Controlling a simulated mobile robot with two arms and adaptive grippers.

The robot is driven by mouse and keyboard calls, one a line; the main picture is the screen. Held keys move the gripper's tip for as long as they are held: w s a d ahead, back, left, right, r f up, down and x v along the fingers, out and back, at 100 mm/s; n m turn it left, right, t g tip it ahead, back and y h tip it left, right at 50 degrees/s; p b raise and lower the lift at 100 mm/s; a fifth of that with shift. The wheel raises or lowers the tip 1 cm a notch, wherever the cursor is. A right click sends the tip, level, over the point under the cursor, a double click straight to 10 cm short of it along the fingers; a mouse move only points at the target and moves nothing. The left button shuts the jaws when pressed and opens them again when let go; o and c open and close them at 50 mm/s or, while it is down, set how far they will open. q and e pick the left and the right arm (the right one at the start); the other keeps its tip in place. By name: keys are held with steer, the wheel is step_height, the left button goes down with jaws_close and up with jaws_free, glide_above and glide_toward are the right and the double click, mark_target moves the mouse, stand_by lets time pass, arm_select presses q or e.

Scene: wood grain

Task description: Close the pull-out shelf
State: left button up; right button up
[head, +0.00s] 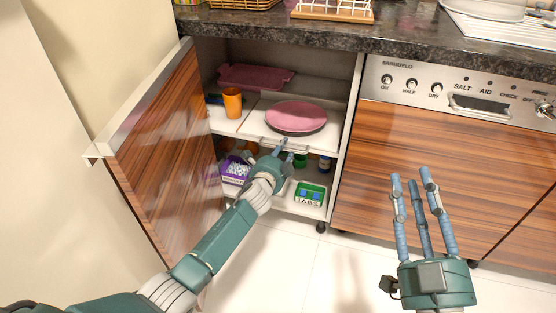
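The white pull-out shelf (256,127) is in the open cabinet, at the upper level. A pink plate (297,117) lies on its right part. An orange cup (232,103) stands to the left of the plate. My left gripper (284,149) is at the shelf's front edge, its fingers pointing toward the cabinet. I cannot tell whether the fingers touch the edge, and the hand hides part of it. How far the fingers are spread is unclear. My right gripper (411,178) is open and empty, in front of the dishwasher, away from the shelf.
The wooden cabinet door (165,150) stands open on the left, beside my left arm. The lower level holds a purple box (235,171), a green-and-white tabs box (309,194) and bottles. A dishwasher (440,150) is to the right, under a dark countertop (290,33). The floor in front is clear.

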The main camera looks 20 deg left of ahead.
arm_select(q)
steer(key=v, duration=1.1)
